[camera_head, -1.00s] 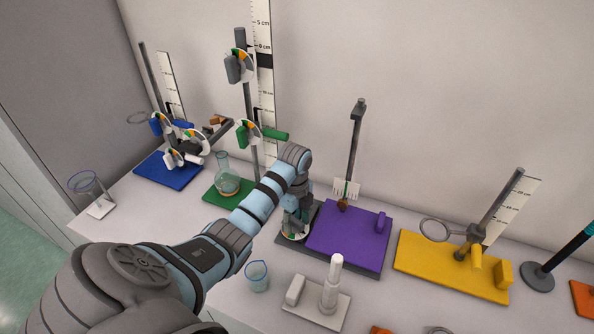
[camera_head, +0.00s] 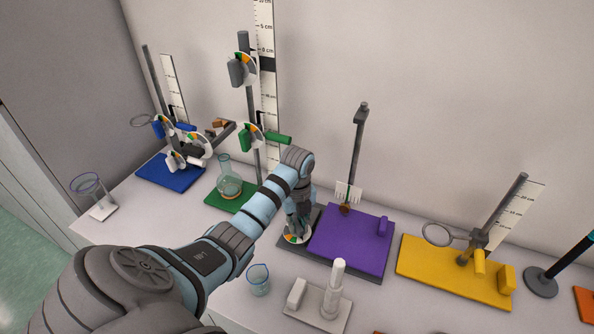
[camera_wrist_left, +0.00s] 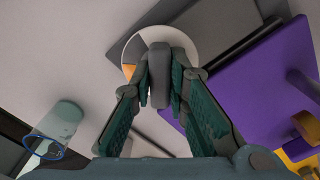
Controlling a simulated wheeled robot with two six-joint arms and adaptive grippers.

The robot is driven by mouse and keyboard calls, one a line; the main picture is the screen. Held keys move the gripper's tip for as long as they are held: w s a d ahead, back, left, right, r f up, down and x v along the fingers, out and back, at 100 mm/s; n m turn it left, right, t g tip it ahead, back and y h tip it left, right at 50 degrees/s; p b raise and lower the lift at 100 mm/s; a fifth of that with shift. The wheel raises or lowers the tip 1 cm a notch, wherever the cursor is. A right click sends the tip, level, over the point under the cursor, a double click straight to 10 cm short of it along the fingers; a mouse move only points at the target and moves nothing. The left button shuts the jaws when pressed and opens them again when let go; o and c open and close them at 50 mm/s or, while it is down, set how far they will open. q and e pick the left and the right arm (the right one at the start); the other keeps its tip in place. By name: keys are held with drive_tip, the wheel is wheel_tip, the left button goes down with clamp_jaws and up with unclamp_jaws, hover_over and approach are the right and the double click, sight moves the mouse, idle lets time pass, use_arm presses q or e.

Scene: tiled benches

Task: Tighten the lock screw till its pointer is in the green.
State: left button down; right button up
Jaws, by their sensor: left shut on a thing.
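The lock screw has a grey bar-shaped knob (camera_wrist_left: 160,75), seen in the left wrist view in front of a round white dial (camera_wrist_left: 190,35). An orange patch of the dial shows at its left edge. My left gripper (camera_wrist_left: 163,84) is shut on the knob, one finger on each side. In the head view the dial (camera_head: 297,238) shows partly below my left gripper (camera_head: 298,220), at the left side of the purple platform (camera_head: 350,247). The pointer and any green part of this dial cannot be made out. My right gripper is not in view.
A clear beaker (camera_head: 258,280) and a white block with an upright post (camera_head: 331,290) stand in front. A green-based stand (camera_head: 226,198) with a flask (camera_head: 229,182) is left of the gripper. A yellow-based stand (camera_head: 430,266) is at the right.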

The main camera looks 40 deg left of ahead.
use_arm(q)
drive_tip(key=shift+m, duration=4.1)
drive_tip(key=c, duration=1.5)
unclamp_jaws()
